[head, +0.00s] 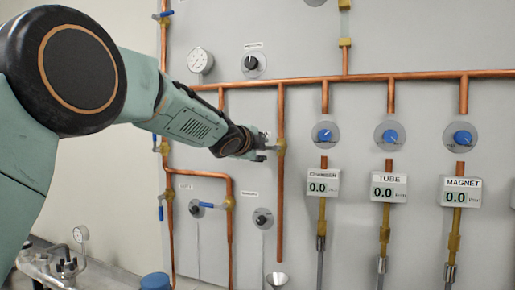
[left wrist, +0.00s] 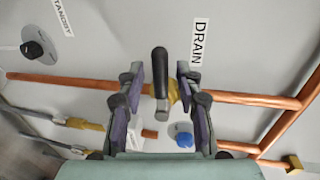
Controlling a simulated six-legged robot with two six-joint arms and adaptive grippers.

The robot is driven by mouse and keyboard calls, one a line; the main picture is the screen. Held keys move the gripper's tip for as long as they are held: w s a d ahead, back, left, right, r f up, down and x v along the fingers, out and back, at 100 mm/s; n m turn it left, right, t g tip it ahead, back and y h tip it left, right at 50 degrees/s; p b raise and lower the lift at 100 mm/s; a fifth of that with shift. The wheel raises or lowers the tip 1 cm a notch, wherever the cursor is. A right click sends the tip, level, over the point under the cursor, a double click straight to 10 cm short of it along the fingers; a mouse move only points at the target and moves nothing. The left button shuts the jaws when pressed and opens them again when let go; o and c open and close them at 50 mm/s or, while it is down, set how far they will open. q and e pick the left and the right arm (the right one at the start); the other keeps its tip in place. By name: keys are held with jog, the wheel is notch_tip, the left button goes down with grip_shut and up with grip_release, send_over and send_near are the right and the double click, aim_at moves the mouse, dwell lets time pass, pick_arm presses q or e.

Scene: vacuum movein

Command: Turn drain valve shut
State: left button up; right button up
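The drain valve has a dark lever handle (left wrist: 160,68) and a brass body (left wrist: 174,90) on a copper pipe; the label DRAIN (left wrist: 200,42) is beside it. In the left wrist view the lever appears crosswise to the pipe. My left gripper (left wrist: 160,88) is open, with one finger on each side of the lever and visible gaps to both. In the head view my left gripper (head: 266,150) is at the brass valve body (head: 281,147) on the vertical drain pipe (head: 280,210), and it hides most of the lever. My right gripper is in neither view.
A horizontal copper pipe (head: 300,80) runs above. Blue knobs (head: 325,135) and digital readouts (head: 323,183) are to the right. The black standby knob (head: 262,218) is below the gripper. A funnel (head: 276,279) is under the drain pipe. A blue-handled valve (head: 228,203) is at lower left.

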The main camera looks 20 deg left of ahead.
pick_arm(q)
jog(key=s+r, duration=0.1)
jog(key=s, duration=0.6)
jog(key=shift+s+r, duration=0.3)
jog(key=shift+r, duration=0.05)
jog(key=shift+w+f, duration=0.1)
jog(key=shift+w, duration=0.1)
